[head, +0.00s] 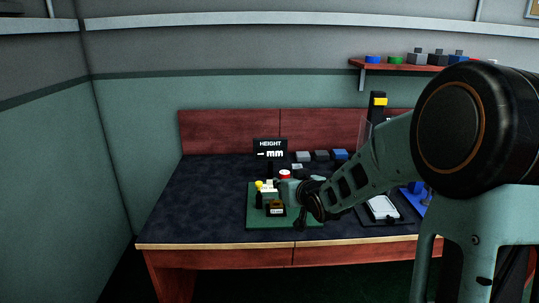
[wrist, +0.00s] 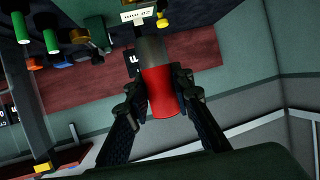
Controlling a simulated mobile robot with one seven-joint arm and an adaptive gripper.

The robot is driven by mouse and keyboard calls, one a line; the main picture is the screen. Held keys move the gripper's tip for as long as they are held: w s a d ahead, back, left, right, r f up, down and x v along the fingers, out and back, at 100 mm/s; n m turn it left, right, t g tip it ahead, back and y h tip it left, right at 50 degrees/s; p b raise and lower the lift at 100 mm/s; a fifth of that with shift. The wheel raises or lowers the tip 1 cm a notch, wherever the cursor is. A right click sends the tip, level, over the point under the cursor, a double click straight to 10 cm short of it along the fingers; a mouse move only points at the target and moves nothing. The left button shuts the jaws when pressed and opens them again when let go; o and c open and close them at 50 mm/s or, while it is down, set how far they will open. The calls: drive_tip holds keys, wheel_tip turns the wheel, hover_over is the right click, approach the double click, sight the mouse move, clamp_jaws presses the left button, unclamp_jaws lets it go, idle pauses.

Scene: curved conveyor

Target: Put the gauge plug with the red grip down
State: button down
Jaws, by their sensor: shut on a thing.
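The gauge plug with the red grip (wrist: 160,92) is between the two fingers of my gripper (wrist: 160,100) in the wrist view. Its red grip is nearest the camera and its grey body points away, toward a white label with dark print (wrist: 138,13). In the head view my gripper (head: 312,200) is over the right part of a green board (head: 254,220) on the table. A grey part and a red round top (head: 285,174) show just left of it; I cannot tell whether these belong to the held plug. Whether the plug touches anything below is hidden.
On the board stand yellow and white pieces (head: 262,187) and a small dark box (head: 277,209). A HEIGHT display (head: 270,148) and grey and blue blocks (head: 321,155) stand behind. A white device (head: 383,207) is at right. The table's left (head: 195,205) is clear.

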drive_tip(key=s+d+f+m+h, duration=0.1)
drive_tip(key=s+d+m+h, duration=0.2)
drive_tip(key=s+d, duration=0.25)
wheel_tip(320, 180, up, 21)
drive_tip(key=p, duration=2.1)
drive_tip(key=shift+s, duration=0.25)
drive_tip(key=shift+a+f, duration=0.1)
drive_tip(key=shift+a, duration=0.05)
